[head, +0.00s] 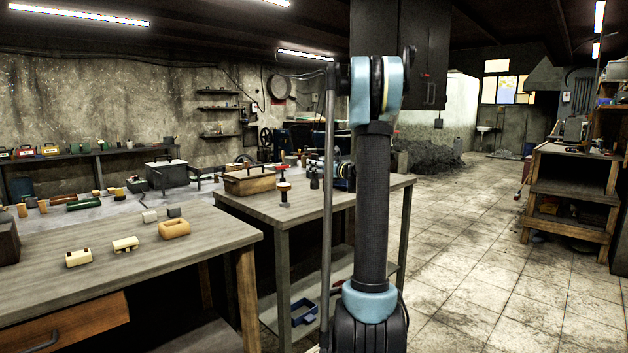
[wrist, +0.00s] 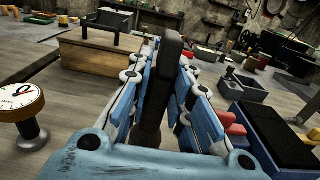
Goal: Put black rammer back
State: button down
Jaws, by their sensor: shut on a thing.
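My gripper (wrist: 165,85), with blue fingers, is shut on the black rammer (wrist: 172,52), a dark upright bar between the fingers in the wrist view. The fingers hide part of it. In the head view my gripper (head: 328,171) shows beside my arm, over the second wooden table (head: 240,203). The dark rammer (head: 314,180) is small there, and I cannot tell whether its lower end touches the table.
A dial gauge on a stand (wrist: 17,103) is left of my gripper. A wooden box (wrist: 98,58) with a black handle lies beyond it. A grey open tray (wrist: 245,88) and a blue-and-black block (wrist: 280,135) are at right. The tiled floor (head: 465,250) at right is clear.

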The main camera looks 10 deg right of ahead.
aim_at(317, 175)
jog(key=shift+f, duration=2)
jog(key=c, duration=1.5)
grip_release()
jog(key=shift+f, duration=0.1)
jog(key=shift+o, duration=0.2)
